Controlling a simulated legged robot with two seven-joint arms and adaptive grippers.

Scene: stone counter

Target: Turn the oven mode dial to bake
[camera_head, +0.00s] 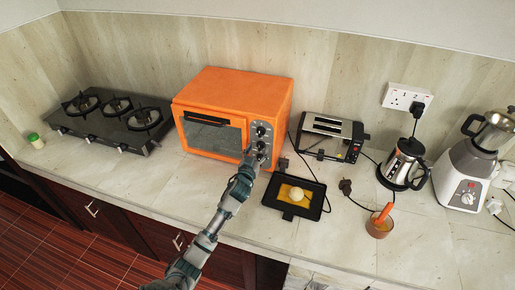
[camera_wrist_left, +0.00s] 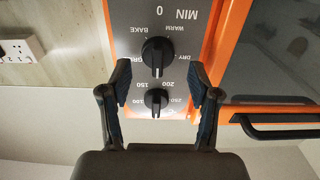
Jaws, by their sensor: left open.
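The orange toaster oven (camera_head: 215,92) stands on the counter with its dial panel at its right front. In the left wrist view the panel appears upside down. The black mode dial (camera_wrist_left: 156,54) has BAKE, WARM and DRY printed around it; its grip bar looks roughly vertical in that picture. The temperature dial (camera_wrist_left: 156,99) shows below it. In the head view my left gripper (camera_head: 252,158) hides the lower panel. My right gripper is not in view.
A black tray (camera_head: 315,210) with food lies right of my left gripper. A toaster (camera_head: 328,135), a kettle (camera_head: 402,163) and a blender (camera_head: 465,170) stand further right. A black stove (camera_head: 115,116) is at left.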

